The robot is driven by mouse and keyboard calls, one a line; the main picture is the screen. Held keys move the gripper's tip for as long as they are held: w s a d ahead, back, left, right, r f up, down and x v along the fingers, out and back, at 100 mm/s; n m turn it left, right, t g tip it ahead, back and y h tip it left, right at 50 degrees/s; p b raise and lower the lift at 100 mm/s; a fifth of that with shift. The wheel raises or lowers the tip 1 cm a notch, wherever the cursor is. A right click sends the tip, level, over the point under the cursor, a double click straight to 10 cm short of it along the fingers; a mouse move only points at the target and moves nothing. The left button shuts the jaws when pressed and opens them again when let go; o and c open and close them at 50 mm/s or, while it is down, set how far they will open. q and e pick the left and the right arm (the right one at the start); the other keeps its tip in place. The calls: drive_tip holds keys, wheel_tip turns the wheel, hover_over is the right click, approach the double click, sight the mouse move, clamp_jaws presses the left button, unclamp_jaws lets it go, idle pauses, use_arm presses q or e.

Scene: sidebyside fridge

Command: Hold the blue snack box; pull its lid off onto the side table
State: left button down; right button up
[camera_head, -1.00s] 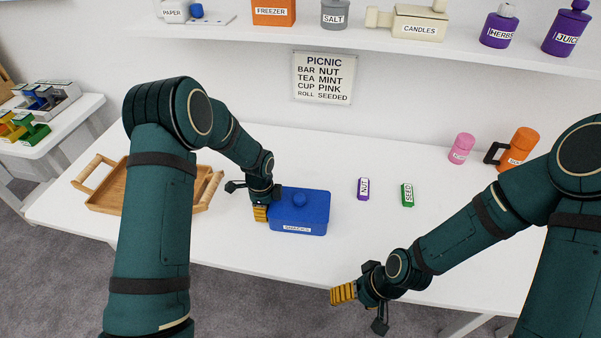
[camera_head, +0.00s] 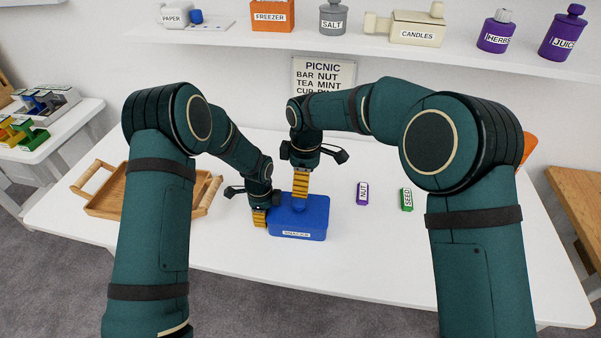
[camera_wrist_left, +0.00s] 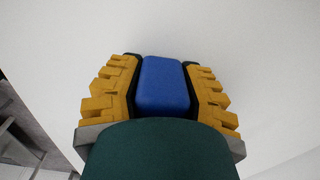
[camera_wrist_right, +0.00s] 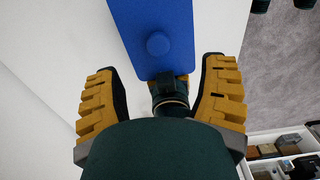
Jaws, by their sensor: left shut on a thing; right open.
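The blue snack box (camera_head: 300,222) stands upright on the white table with its lid on. Its round lid knob shows in the right wrist view (camera_wrist_right: 158,44); in the head view my right gripper mostly covers it. My left gripper (camera_head: 260,217) is shut on the box's left end; the left wrist view shows blue (camera_wrist_left: 163,85) between its yellow fingers. My right gripper (camera_head: 300,186) is open and points down above the lid. In the right wrist view the knob lies ahead of the open fingers, and part of my left gripper shows below the box.
A wooden tray (camera_head: 108,203) stands left of the box. A purple NUT packet (camera_head: 362,193) and a green SEED packet (camera_head: 406,199) stand to the right. A side table (camera_head: 62,118) with coloured items is at the far left. The table front is clear.

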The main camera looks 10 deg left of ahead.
sight(301, 202)
drive_tip(key=shift+n, duration=0.3)
drive_tip(key=f, duration=0.7)
drive_tip(key=a+f, duration=0.1)
drive_tip(key=f, duration=0.2)
drive_tip(key=shift+w+f, duration=0.2)
drive_tip(key=shift+f, duration=0.1)
drive_tip(key=shift+c, duration=0.2)
clamp_jaws()
